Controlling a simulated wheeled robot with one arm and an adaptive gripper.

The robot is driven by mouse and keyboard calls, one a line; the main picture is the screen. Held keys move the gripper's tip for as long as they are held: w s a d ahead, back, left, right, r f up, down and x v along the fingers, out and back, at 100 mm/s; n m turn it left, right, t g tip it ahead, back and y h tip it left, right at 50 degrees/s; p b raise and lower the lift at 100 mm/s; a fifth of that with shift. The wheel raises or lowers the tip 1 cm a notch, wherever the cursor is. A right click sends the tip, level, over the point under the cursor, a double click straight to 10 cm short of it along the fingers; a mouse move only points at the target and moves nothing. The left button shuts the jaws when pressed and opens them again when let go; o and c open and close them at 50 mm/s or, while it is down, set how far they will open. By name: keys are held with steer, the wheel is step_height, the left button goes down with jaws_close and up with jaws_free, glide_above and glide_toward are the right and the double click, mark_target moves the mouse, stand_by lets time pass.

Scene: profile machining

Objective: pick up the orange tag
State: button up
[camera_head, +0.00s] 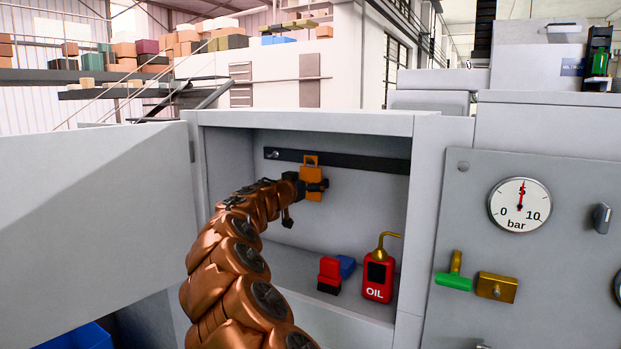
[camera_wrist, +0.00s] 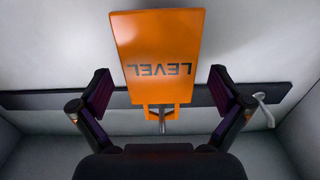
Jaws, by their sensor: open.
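The orange tag (camera_head: 311,182) hangs on the black rail (camera_head: 365,162) on the back wall of an open cabinet. In the wrist view the orange tag (camera_wrist: 158,50) shows the word LEVEL upside down, and its slotted end sits around a metal hook (camera_wrist: 162,120). My gripper (camera_head: 318,186) is at the tag in the head view, partly over it. In the wrist view my gripper (camera_wrist: 160,88) is open, with one finger on each side of the tag and a visible gap to both edges. Depth between the fingertips and the tag is hard to tell.
The cabinet floor holds a red oil can (camera_head: 378,280) with a brass spout, a red block (camera_head: 329,274) and a blue block (camera_head: 346,266). The open door (camera_head: 95,205) stands at left. A gauge panel (camera_head: 540,255) is at right. Another hook (camera_wrist: 264,108) is on the rail.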

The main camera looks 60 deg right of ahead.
steer(key=shift+d, duration=0.6)
steer(key=c, duration=1)
steer(key=shift+r, duration=0.15)
steer(key=shift+w+r+b, duration=0.1)
steer(key=shift+r+b, duration=0.25)
steer(key=shift+r, duration=0.1)
steer(key=shift+a+r, duration=0.1)
steer(key=shift+a, duration=0.15)
steer(key=s+a+b, duration=0.2)
steer(key=a, duration=0.3)
steer(key=s+a+b, duration=0.2)
steer(key=s+a, duration=0.1)
steer(key=a, duration=0.2)
steer(key=s+a+b, duration=0.1)
steer(key=s+a, duration=0.1)
steer(key=a, duration=0.4)
steer(key=shift+s+b, duration=0.35)
steer(key=shift+b, duration=0.05)
